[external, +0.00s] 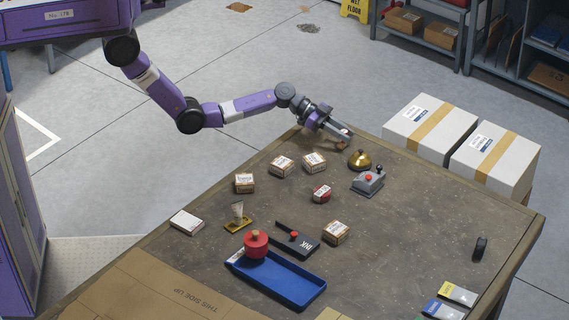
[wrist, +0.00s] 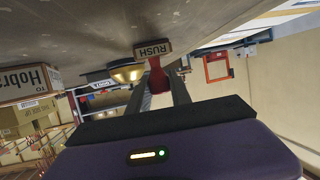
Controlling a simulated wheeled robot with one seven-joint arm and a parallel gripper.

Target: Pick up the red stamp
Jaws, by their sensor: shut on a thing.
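The red stamp (wrist: 157,76) has a red handle and a pale block marked "RUSH". My gripper (wrist: 160,90) is shut on its handle, one finger on each side. In the external view my gripper (external: 338,130) is over the far edge of the table, behind and left of the gold bell. The stamp (external: 344,139) shows there only as a small, partly hidden shape at the fingertips. I cannot tell if its block touches the tabletop or hangs just above it.
The gold bell (external: 359,160) and a grey box with a red button (external: 368,181) stand close by.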

